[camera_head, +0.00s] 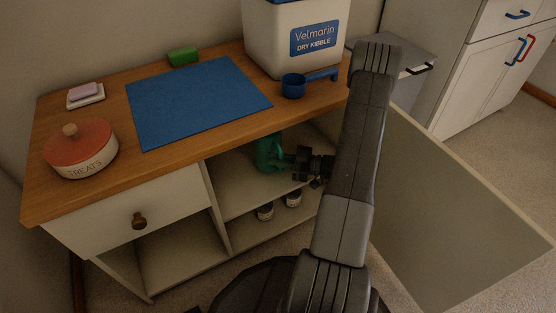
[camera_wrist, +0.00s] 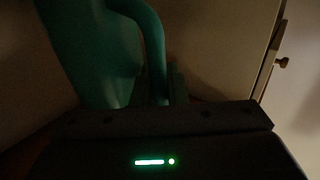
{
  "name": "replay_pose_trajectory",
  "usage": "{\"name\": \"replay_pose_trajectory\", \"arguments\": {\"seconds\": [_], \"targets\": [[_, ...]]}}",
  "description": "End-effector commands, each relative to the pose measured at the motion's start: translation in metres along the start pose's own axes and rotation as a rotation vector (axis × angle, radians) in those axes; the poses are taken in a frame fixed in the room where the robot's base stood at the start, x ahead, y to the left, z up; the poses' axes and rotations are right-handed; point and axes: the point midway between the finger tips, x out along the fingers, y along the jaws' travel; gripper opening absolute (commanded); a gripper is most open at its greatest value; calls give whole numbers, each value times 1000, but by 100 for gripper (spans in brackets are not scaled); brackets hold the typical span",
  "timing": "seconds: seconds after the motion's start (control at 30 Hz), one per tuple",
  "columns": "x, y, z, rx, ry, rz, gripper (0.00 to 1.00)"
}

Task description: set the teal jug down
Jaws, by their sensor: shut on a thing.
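The teal jug (camera_head: 268,153) is inside the cabinet's upper right compartment, under the wooden top. My gripper (camera_head: 294,160) reaches in from the right and is shut on the jug's handle. In the wrist view the jug (camera_wrist: 98,50) fills the upper left, with its handle (camera_wrist: 155,50) running down into my gripper (camera_wrist: 168,98). The jug looks roughly upright. Its base is dark, and I cannot tell whether it touches the shelf (camera_head: 240,197).
The cabinet door (camera_head: 450,200) stands wide open at the right. Two small jars (camera_head: 266,211) sit on the lower shelf. The wooden top (camera_head: 190,160) above carries a treats jar (camera_head: 80,150), blue mat (camera_head: 195,100), blue scoop (camera_head: 293,86) and kibble bin (camera_head: 280,40).

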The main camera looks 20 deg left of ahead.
Motion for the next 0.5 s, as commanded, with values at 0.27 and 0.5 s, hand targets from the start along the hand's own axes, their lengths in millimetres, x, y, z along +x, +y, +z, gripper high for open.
{"name": "replay_pose_trajectory", "arguments": {"seconds": [0.27,0.5], "targets": [[0,0,3,0,0,0,34],[0,0,1,0,0,0,34]]}}
